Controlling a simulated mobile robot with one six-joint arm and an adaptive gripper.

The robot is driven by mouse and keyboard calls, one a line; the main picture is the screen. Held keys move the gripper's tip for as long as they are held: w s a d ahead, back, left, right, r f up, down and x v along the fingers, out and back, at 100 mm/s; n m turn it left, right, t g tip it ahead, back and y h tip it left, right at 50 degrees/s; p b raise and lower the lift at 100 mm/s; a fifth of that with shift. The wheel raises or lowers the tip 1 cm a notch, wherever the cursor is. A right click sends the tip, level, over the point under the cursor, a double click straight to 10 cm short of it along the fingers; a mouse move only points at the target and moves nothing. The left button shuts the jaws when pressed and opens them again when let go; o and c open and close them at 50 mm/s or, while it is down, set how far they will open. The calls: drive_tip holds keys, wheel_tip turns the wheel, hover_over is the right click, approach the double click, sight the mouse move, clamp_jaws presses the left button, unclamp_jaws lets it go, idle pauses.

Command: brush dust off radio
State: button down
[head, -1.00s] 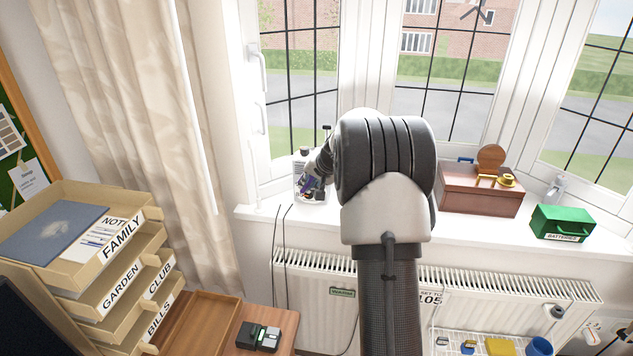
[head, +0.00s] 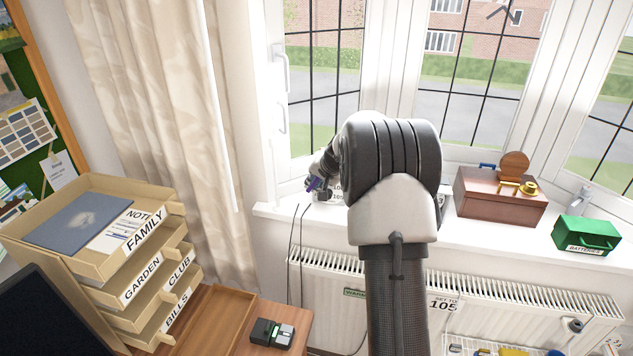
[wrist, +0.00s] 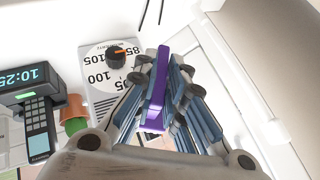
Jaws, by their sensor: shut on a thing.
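The radio (wrist: 105,68) is a pale box with large dial numbers and a black knob with an orange mark. It lies left of my fingers in the wrist view. In the head view the radio (head: 328,197) stands on the window sill, mostly hidden behind my arm. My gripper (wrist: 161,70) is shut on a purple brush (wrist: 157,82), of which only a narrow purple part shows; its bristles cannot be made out. In the head view my gripper (head: 315,183) is at the radio's left side. Whether the brush touches the radio cannot be told. No dust can be made out.
A clock (wrist: 30,95) reading 10:25 and a plant pot (wrist: 75,108) are close to the radio. A brown box (head: 500,205) and green batteries box (head: 587,236) stand farther right on the sill. Letter trays (head: 100,265) are at left. Cables (head: 293,240) hang below the sill.

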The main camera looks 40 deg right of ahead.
drive_tip(key=shift+s+a+b, duration=0.95)
drive_tip(key=shift+a, duration=0.15)
drive_tip(key=shift+s+a+b, duration=0.9)
drive_tip(key=shift+a, duration=0.2)
drive_tip(key=shift+s+a+b, duration=0.8)
drive_tip(key=shift+s+a, duration=0.15)
drive_tip(key=shift+a, duration=0.15)
